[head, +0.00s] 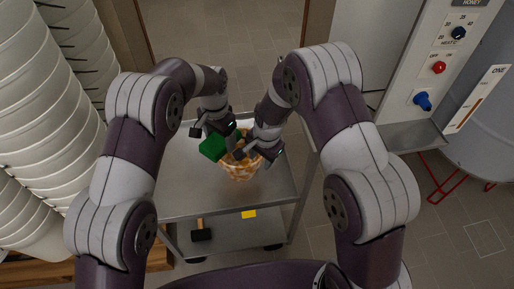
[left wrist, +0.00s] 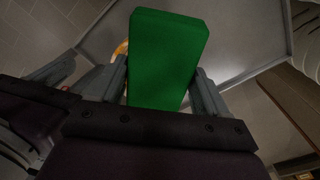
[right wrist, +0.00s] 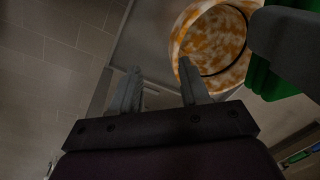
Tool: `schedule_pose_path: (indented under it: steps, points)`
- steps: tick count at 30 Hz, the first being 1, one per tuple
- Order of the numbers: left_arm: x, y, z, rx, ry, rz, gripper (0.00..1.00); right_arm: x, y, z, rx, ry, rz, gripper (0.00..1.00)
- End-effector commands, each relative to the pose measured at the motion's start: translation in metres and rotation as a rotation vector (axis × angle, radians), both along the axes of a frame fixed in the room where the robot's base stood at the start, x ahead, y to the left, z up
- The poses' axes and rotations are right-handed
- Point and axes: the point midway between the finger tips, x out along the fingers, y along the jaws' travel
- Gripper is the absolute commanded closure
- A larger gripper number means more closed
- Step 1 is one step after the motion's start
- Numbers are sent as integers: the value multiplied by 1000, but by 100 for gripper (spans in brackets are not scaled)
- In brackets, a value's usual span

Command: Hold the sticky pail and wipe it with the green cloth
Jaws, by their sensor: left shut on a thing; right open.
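The pail (head: 240,170), white with orange-brown smears, stands on the top of a grey cart. In the right wrist view the pail (right wrist: 218,50) shows its open mouth. My left gripper (head: 219,133) is shut on the green cloth (head: 213,148), a thick block, at the pail's upper left. The cloth (left wrist: 168,55) fills the middle of the left wrist view and hides most of the pail. My right gripper (right wrist: 158,82) is open at the pail's rim, one finger overlapping the pail in view. I cannot tell whether it touches.
The cart top (head: 185,190) is otherwise clear. A hammer-like tool (head: 201,230) and a yellow piece (head: 249,214) lie on the lower shelf. Stacked white tubs (head: 35,130) stand at the left. A control panel (head: 450,60) and a grey tank (head: 480,130) stand at the right.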

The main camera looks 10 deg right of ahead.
Motion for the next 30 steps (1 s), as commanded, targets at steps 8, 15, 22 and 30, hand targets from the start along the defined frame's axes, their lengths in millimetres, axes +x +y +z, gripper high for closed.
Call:
schedule_pose_path:
  steps: [8, 15, 22, 30]
  points:
    - [0, 0, 0, 0, 0, 0, 49, 21, 4, -2, 52, -30, -277, 54]
    - [0, 0, 0, 0, 0, 0, 49, 30, 8, -57, 51, -30, -276, 54]
    - [0, 0, 0, 0, 0, 0, 49, 38, 12, -97, 51, -32, -274, 54]
    - [0, 0, 0, 0, 0, 0, 49, 40, 13, -108, 51, -33, -273, 54]
